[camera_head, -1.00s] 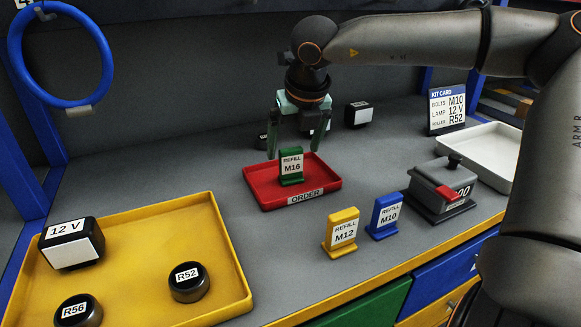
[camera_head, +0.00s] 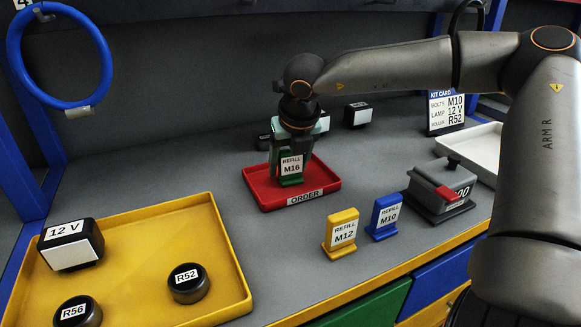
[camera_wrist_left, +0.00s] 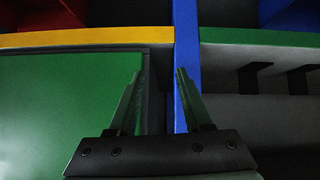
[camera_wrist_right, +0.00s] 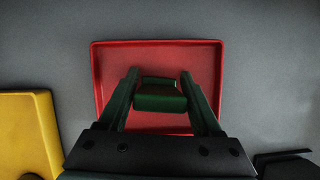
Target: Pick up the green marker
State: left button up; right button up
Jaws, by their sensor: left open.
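The green marker (camera_head: 290,168), labelled REFILL M16, stands upright on the red ORDER tray (camera_head: 256,188). It also shows in the right wrist view (camera_wrist_right: 160,95). My right gripper (camera_head: 290,162) is lowered over it from above, with one finger on each side. The right wrist view shows the marker between the two open fingertips (camera_wrist_right: 161,78); whether they touch it is unclear. My left gripper (camera_wrist_left: 157,75) is open and empty in front of the green and blue bench front, and is out of the head view.
A yellow M12 block (camera_head: 341,235) and blue M10 block (camera_head: 384,217) stand right of the red tray. A grey box with a red tab (camera_head: 440,190) is further right. A yellow tray (camera_head: 230,270) holds several black parts at left. The kit card (camera_head: 446,110) stands behind.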

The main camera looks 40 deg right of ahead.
jog(key=c, duration=0.9)
